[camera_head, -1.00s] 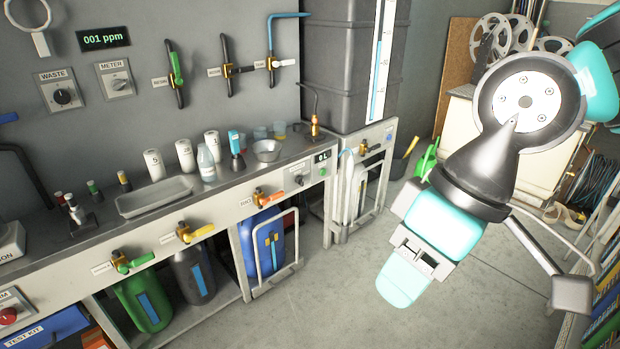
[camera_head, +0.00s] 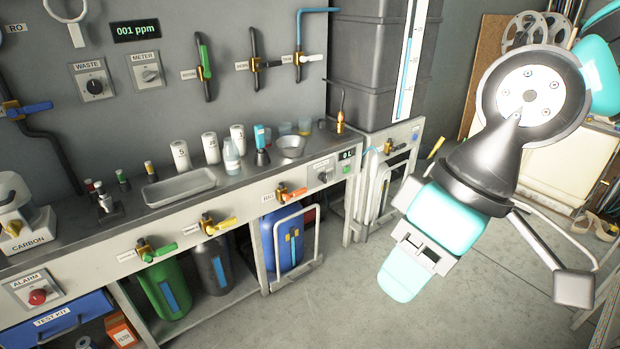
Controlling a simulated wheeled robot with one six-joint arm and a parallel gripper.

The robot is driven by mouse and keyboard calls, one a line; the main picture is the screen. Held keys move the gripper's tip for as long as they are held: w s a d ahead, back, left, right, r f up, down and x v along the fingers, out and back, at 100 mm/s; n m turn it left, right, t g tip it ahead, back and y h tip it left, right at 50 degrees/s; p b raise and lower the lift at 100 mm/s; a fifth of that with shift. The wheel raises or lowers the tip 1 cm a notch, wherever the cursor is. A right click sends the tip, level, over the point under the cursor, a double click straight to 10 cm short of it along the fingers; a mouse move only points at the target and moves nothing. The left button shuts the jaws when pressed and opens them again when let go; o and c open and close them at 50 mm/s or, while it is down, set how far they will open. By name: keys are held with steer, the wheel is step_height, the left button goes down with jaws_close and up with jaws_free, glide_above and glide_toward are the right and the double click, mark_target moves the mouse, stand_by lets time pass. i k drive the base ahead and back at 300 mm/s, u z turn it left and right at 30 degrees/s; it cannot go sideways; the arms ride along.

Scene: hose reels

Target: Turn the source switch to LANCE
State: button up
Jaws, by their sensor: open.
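A rotary knob (camera_head: 323,176) sits on a small plate on the bench front, left of the 0 L display (camera_head: 346,155); its label is too small to read, so I cannot tell whether it is the source switch or which way it is set. Two labelled wall knobs show too: WASTE (camera_head: 94,87) and METER (camera_head: 150,75). No LANCE marking is legible. My gripper (camera_head: 404,278) hangs at the end of my arm over the open floor, right of the bench and apart from every knob. It is open, with nothing visible in it; its fingers are hard to make out.
The bench front carries green, yellow and orange-handled valves (camera_head: 290,194). Cylinders (camera_head: 165,288) and a blue tank (camera_head: 288,240) stand below. Bottles and a tray (camera_head: 178,188) stand on top. A red ALARM button (camera_head: 38,297) is at lower left. The floor (camera_head: 330,310) before the bench is clear.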

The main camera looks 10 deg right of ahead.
mark_target(323, 176)
steer(key=u, duration=0.35)
steer(key=i, duration=1.3)
steer(key=z, duration=0.7)
